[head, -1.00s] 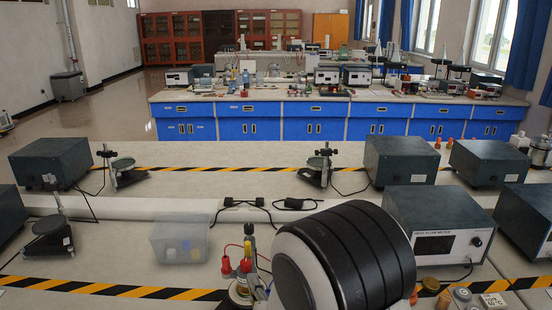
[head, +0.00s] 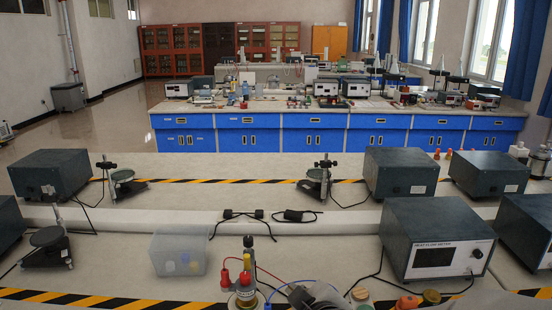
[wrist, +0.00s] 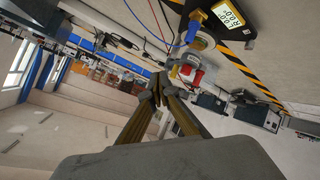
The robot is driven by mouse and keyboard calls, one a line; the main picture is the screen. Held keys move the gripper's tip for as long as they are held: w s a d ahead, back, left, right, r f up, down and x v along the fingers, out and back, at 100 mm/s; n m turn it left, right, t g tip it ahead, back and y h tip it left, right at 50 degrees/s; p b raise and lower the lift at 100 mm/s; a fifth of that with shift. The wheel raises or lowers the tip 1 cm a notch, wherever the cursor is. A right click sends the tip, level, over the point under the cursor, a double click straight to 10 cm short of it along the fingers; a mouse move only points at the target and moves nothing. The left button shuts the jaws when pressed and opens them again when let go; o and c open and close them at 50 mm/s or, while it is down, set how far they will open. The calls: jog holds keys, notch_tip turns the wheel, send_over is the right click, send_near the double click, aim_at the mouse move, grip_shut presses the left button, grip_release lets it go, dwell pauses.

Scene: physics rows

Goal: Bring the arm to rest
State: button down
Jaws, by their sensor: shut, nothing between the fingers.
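My gripper (wrist: 157,92) shows in the wrist view. Its two fingers meet at the tips, shut with nothing between them. Beyond the tips, in the wrist view, are red terminals (wrist: 190,75) and a round brass-and-white device with a blue wire. In the head view a round device with red terminals (head: 245,280) stands at the bottom centre. A dark and grey shape right of it at the bottom edge may be part of my arm; I cannot tell.
A clear plastic bin (head: 178,253) stands left of the round device. A heat flow meter (head: 437,243) stands at the right, with dark boxes around it. Wires run across the bench near the bottom centre. The bench middle beyond the black cables is mostly clear.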

jog(key=s+d+r+m+g+h, duration=0.1)
jog(key=s+d+m, duration=0.4)
jog(key=s, duration=0.7)
jog(key=s+d+r+m+g+h, duration=0.1)
jog(key=s+d+r+m+g, duration=0.2)
jog(key=s+d, duration=0.5)
jog(key=s+m+g, duration=0.1)
jog(key=s+m, duration=0.1)
jog(key=s, duration=0.3)
jog(key=shift+r+g+h, duration=0.15)
jog(key=shift+g+h, duration=0.25)
dwell(0.9)
